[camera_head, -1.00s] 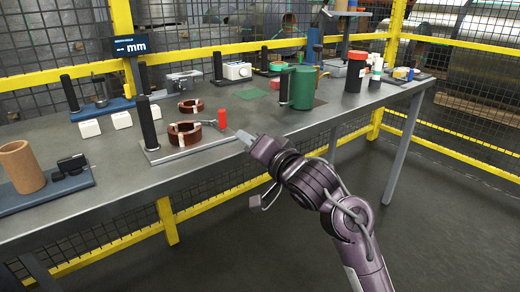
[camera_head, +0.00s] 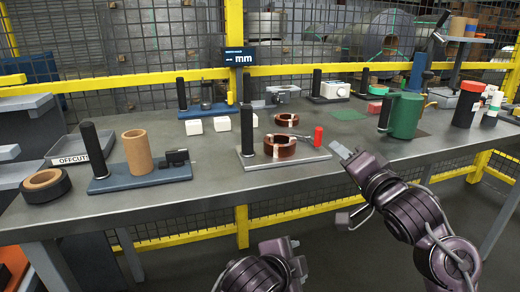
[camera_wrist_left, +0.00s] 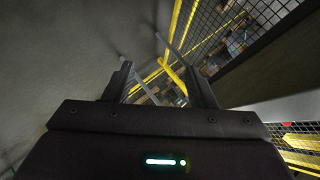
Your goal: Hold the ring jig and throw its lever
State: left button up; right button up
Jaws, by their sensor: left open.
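The ring jig (camera_head: 306,157) stands on the table in the head view. It has a grey base plate, an upright black handle (camera_head: 247,131), a copper ring (camera_head: 280,148) and a lever with a red grip (camera_head: 318,136) at its right. My right gripper (camera_head: 342,152) is just right of the plate, near the table's front edge, apart from the lever; its finger gap is not clear. My left gripper (camera_head: 284,250) is low, in front of the table, and partly cut off. In the left wrist view its two fingers (camera_wrist_left: 160,82) are apart with nothing between them.
A blue fixture (camera_head: 140,177) with a cork-coloured cylinder stands left of the jig. Behind are white blocks (camera_head: 222,124), a second copper ring (camera_head: 286,119) and another blue fixture (camera_head: 205,112). A green can (camera_head: 406,116) stands right. Bare table lies between jig and left fixture.

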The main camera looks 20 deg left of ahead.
pick_arm(q)
jog(key=w+a+r+m+t+y, duration=0.1)
jog(key=w+r+m+t, duration=0.2)
jog(key=r, duration=0.7)
jog(key=w+a+r+m+t, duration=0.1)
jog(key=w+r+m+t, duration=0.15)
jog(key=r+m, duration=0.6)
jog(key=w+a+r+m+t+y, duration=0.15)
jog(key=w+r, duration=0.25)
jog(key=r, duration=0.9)
jog(key=g+y, duration=0.5)
jog(key=y, duration=0.8)
send_near(243, 128)
jog(key=shift+n, duration=0.3)
jog(key=w, duration=0.1)
jog(key=w+a+f, duration=0.1)
jog(key=w, duration=0.2)
jog(key=shift+w+a+f, duration=0.25)
jog(key=shift+w+a, duration=0.05)
jog(key=shift+a, duration=0.1)
jog(key=shift+a+y, duration=0.35)
jog(key=shift+y, duration=0.2)
jog(key=shift+x, duration=3.8)
jog(key=shift+d+f, duration=0.1)
jog(key=shift+f, duration=0.05)
grip_shut()
